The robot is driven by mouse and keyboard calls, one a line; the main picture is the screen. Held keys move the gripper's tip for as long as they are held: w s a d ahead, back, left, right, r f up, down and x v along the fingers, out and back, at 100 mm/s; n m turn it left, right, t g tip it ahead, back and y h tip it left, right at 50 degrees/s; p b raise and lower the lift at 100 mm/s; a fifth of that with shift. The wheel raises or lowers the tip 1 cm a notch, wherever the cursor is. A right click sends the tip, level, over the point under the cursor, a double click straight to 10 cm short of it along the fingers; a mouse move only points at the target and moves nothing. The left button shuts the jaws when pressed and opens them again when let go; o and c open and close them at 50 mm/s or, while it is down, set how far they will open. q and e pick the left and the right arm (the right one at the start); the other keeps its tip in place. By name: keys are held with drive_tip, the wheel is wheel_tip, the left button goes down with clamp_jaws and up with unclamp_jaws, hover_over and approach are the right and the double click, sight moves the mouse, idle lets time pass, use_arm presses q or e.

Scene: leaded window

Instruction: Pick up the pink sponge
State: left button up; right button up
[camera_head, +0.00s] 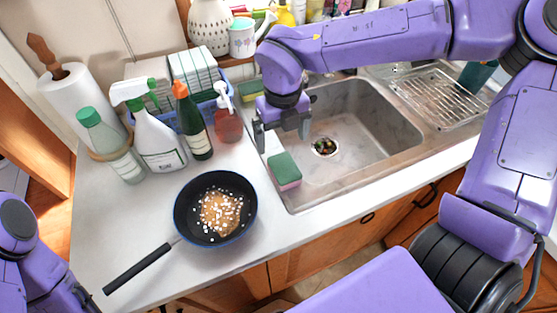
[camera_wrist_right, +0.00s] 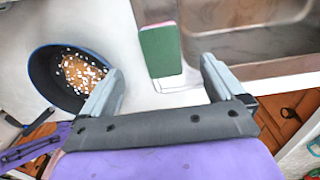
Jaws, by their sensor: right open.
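The pink sponge (camera_head: 284,170) has a green top face and a pink side. My right gripper (camera_head: 282,138) is open and empty, above and behind the sponge in the head view. In the right wrist view its fingers (camera_wrist_right: 160,76) stand apart, with the sponge ahead between them. My left arm shows at the lower left, but its gripper does not.
A frying pan (camera_head: 216,207) with food stands left of the sponge. A spray bottle (camera_head: 160,140), a green bottle (camera_head: 193,125) and a red soap dispenser (camera_head: 228,122) stand behind it. The steel sink (camera_head: 365,125) lies to the right. A yellow-green sponge (camera_head: 250,90) lies behind.

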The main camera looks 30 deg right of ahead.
sight(283, 165)
drive_tip(key=f, duration=0.3)
drive_tip(key=f+p, duration=0.1)
drive_tip(key=f, duration=0.2)
drive_tip(key=s+f+p, duration=0.1)
drive_tip(key=f, duration=0.2)
drive_tip(key=shift+f, duration=0.4)
drive_tip(key=c, duration=1)
